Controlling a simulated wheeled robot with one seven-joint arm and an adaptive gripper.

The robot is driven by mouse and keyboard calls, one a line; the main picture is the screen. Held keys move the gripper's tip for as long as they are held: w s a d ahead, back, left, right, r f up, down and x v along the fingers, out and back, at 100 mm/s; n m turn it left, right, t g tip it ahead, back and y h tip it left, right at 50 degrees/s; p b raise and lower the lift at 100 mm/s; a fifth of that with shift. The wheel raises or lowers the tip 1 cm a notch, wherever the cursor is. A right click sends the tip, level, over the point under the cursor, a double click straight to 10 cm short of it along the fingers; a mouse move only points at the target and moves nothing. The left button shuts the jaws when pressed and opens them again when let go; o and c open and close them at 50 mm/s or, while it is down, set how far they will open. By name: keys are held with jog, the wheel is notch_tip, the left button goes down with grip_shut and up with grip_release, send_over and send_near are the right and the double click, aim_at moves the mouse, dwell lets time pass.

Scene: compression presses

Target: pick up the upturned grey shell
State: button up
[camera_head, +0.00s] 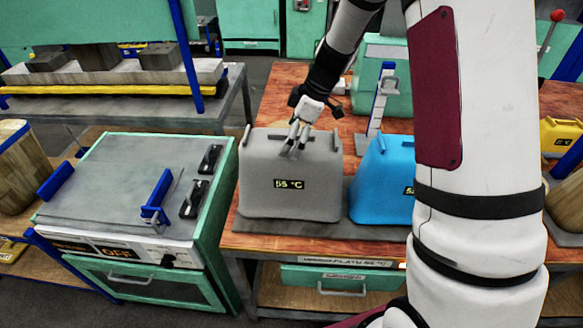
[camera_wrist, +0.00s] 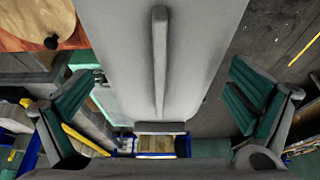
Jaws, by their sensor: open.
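The grey shell (camera_head: 290,187) stands on the wooden bench in the head view, with a "55 °C" label on its front and short bars on its top edges. My gripper (camera_head: 292,152) is at its top in the head view, over the middle. In the wrist view the shell's grey surface (camera_wrist: 190,60) fills the centre, with a long raised bar (camera_wrist: 160,60) down its middle. There my open, empty gripper (camera_wrist: 160,104) has one finger on each side of the bar. I cannot tell whether the fingers touch the shell.
A blue shell (camera_head: 383,180) stands close to the right of the grey one, partly hidden by my arm. A green-cased oven (camera_head: 130,190) with blue clamps stands left. A press with yellow-edged plates (camera_head: 110,92) is behind it. A blue-and-white post (camera_head: 380,95) rises behind the shells.

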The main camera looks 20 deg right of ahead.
jog(key=shift+f, duration=0.25)
dwell(0.5)
jog(key=shift+c, duration=0.2)
jog(key=c, duration=1.4)
